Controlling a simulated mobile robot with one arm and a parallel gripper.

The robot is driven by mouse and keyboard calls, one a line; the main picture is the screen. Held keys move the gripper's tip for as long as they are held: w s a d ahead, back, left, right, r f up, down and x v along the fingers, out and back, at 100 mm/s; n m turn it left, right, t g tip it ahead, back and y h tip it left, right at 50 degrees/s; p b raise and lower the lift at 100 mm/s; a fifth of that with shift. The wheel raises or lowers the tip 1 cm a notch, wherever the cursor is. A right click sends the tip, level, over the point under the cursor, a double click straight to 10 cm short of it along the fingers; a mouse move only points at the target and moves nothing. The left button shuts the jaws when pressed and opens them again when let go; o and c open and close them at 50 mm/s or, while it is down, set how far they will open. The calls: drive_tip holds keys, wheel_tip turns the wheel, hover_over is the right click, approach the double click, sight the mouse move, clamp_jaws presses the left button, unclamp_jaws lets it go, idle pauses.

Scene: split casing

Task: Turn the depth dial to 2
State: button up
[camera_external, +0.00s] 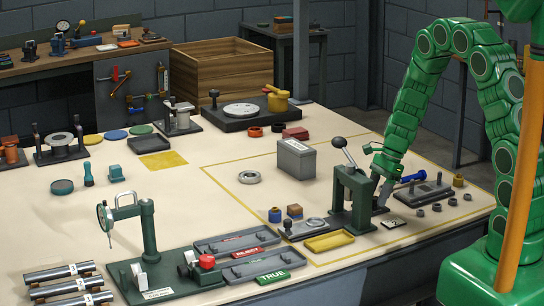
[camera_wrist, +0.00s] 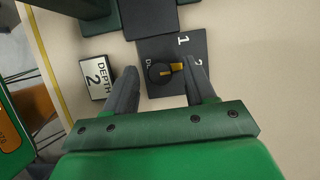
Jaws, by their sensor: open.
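The depth dial (camera_wrist: 160,73) is a round black knob with a yellow pointer, on a dark plate (camera_wrist: 172,48) marked 1 and 2. The pointer points right and slightly up, roughly toward the 2; my finger partly covers that numeral, so exact alignment is unclear. A card (camera_wrist: 98,77) reading DEPTH 2 lies left of the plate; it also shows in the external view (camera_external: 393,222). My gripper (camera_wrist: 160,68) is open, with one finger on each side of the knob. I cannot tell whether the fingers touch it. In the external view my gripper (camera_external: 381,196) is low beside the green press (camera_external: 350,195).
A grey box (camera_external: 296,160) stands behind the press. A yellow tray (camera_external: 329,242) lies in front of it. A dark plate with pegs (camera_external: 424,191) and several small nuts lie to the right.

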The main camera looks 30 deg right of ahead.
drive_tip(key=v, duration=0.7)
drive_tip(key=shift+r, duration=0.25)
drive_tip(key=shift+d, duration=0.15)
drive_tip(key=s+r+n+g+h, duration=0.1)
drive_tip(key=s+r+n, duration=0.45)
drive_tip(key=s, duration=0.25)
drive_tip(key=s+r+n+h, duration=0.1)
drive_tip(key=s+r+n, duration=0.3)
drive_tip(key=s+r, duration=0.4)
drive_tip(key=s+d+r+n+h, duration=0.1)
drive_tip(key=s+d+n, duration=0.2)
drive_tip(key=s, duration=0.5)
drive_tip(key=s+d+r+n+h, duration=0.1)
drive_tip(key=s+d+r+n, duration=0.1)
drive_tip(key=s+n, duration=0.3)
drive_tip(key=s+d, duration=0.1)
drive_tip(key=s, duration=0.3)
drive_tip(key=shift+s+g, duration=0.25)
drive_tip(key=shift+g, duration=0.15)
drive_tip(key=shift+n, duration=0.25)
drive_tip(key=shift+c, duration=0.4)
